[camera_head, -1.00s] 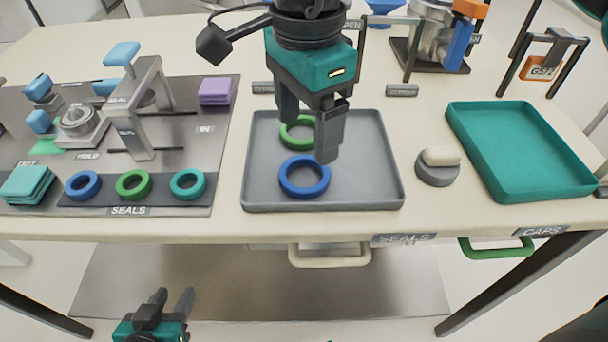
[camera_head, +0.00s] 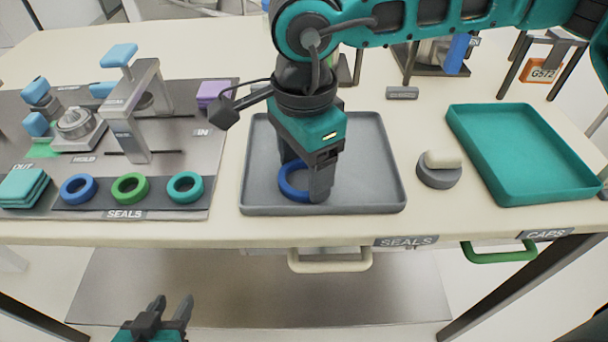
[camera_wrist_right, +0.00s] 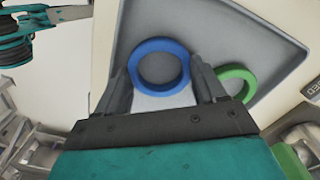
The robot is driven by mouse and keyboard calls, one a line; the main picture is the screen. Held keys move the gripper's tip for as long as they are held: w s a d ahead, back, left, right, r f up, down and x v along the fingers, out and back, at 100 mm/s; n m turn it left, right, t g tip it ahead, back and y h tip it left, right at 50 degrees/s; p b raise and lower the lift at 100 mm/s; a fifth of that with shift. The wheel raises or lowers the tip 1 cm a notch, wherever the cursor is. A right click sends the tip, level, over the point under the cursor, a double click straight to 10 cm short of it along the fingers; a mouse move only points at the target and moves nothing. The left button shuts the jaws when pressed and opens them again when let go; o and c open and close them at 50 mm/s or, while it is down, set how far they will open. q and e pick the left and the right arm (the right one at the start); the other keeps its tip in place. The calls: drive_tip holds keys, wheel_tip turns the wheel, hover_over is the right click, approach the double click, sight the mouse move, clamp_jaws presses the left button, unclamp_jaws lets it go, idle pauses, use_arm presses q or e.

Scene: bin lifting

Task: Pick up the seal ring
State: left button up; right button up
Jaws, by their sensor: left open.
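A blue seal ring (camera_head: 287,184) lies flat in the grey tray (camera_head: 370,193), partly hidden by my right gripper (camera_head: 304,186) in the head view. In the right wrist view the blue ring (camera_wrist_right: 158,45) sits between the two fingers of my right gripper (camera_wrist_right: 160,70), which are apart on either side of it. I cannot tell whether they touch it. A green ring (camera_wrist_right: 238,72) lies beside it in the tray, outside the right-hand finger; in the head view my gripper hides it. My left gripper (camera_head: 172,303) is open and empty, low in front of the table.
Several rings, including a teal one (camera_head: 185,187), lie in the SEALS strip at left, by a press fixture (camera_head: 135,115). A teal tray (camera_head: 525,155) and a round grey holder with a cream top (camera_head: 439,171) stand at right. Drawer handles (camera_head: 330,262) stick out along the front edge.

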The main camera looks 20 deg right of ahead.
drive_tip(key=c, duration=0.6)
drive_tip(key=shift+r+p, duration=1.55)
drive_tip(key=shift+r, duration=8.5)
